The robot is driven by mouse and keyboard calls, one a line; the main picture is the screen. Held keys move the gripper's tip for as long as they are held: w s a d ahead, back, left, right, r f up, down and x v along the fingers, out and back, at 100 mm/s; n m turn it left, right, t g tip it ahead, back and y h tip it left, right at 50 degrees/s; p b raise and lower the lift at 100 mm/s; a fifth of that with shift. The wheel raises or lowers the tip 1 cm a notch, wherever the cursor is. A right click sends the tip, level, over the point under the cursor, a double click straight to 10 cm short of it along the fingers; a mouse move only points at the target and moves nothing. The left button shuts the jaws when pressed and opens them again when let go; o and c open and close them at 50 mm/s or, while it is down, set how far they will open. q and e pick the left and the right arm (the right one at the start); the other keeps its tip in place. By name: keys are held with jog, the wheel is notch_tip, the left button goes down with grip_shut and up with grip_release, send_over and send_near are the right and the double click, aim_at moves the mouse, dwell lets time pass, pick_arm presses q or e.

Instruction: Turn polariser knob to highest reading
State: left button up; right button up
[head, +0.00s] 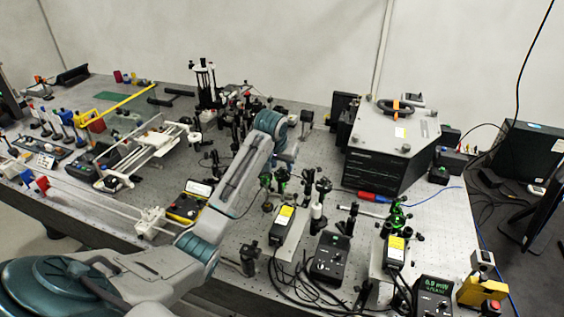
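My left arm reaches in from the lower left over the bench, and its wrist bends down at the middle. The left gripper (287,152) points down among the optics posts; its fingertips are too small and too covered to make out. Several post-mounted optics stand just below it, including a mount with green parts (280,184). I cannot tell which one carries the polariser knob. A meter (433,296) at the front right has a lit green display that seems to read 0.0 mW. My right gripper is not in view.
A large grey-topped black instrument (392,150) stands right of the wrist. Black control boxes (329,257) and loose cables crowd the front edge. A yellow box with a red button (484,293) sits at the right corner. A white rail frame (150,152) lies left.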

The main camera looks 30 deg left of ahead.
pick_arm(q)
jog(key=shift+x, duration=0.75)
grip_shut()
jog(key=shift+a, duration=0.1)
jog(key=m+h, duration=0.1)
jog(key=m, duration=0.3)
jog(key=shift+a+r+m+h, duration=0.1)
jog(key=shift+a+m+h, duration=0.05)
jog(key=shift+m+h, duration=0.85)
jog(key=shift+m, duration=1.1)
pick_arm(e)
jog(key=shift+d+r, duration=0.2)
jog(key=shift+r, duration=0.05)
pick_arm(q)
jog(key=shift+m, duration=0.3)
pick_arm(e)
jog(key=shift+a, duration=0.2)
